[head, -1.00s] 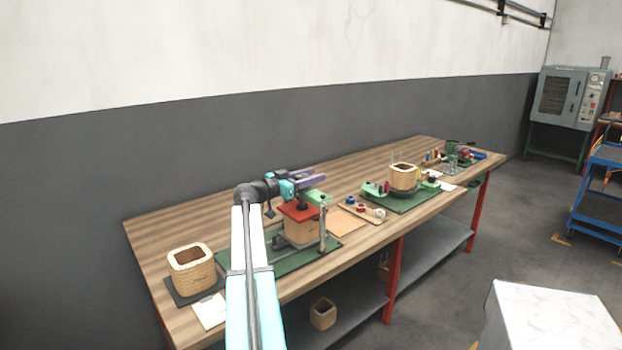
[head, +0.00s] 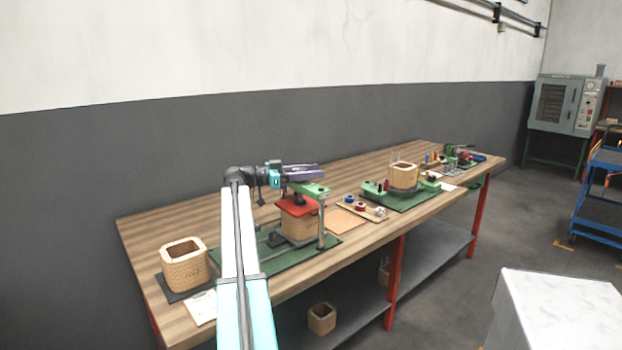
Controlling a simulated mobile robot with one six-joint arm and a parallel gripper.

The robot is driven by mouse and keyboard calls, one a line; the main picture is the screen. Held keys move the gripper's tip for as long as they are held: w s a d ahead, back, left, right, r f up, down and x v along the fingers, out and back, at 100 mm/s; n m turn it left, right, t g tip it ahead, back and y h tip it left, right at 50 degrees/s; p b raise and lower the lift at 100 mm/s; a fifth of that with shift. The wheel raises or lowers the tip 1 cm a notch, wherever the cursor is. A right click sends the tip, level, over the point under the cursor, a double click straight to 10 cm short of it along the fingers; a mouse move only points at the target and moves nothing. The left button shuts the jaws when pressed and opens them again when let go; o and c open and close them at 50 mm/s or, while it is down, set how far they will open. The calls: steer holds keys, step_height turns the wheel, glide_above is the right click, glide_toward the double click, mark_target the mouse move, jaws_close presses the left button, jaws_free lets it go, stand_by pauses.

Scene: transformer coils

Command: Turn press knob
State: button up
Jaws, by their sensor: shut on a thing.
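The press (head: 305,189) stands on a green base mat (head: 258,256) on the left half of the workbench. It has a green top beam, a red plate (head: 297,206) and a post at its right front. A square wood-coloured coil (head: 299,225) sits under the red plate. My gripper (head: 314,170), with purple fingers, is just above the beam and lies roughly level, pointing right. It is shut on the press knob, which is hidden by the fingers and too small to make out.
Another square coil (head: 184,263) stands at the bench's left end, with a white sheet (head: 201,308) beside it. A tray of small spools (head: 362,208) and a second fixture with a coil (head: 404,175) are to the right. A white block (head: 560,310) stands at the front right.

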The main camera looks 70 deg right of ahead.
steer(key=shift+m+g+y+b, duration=0.3)
steer(key=shift+m+y, duration=0.1)
steer(key=shift+y, duration=0.1)
steer(key=shift+a, duration=0.1)
steer(key=o, duration=1.1)
steer(key=shift+c, duration=0.2)
steer(key=v, duration=1.4)
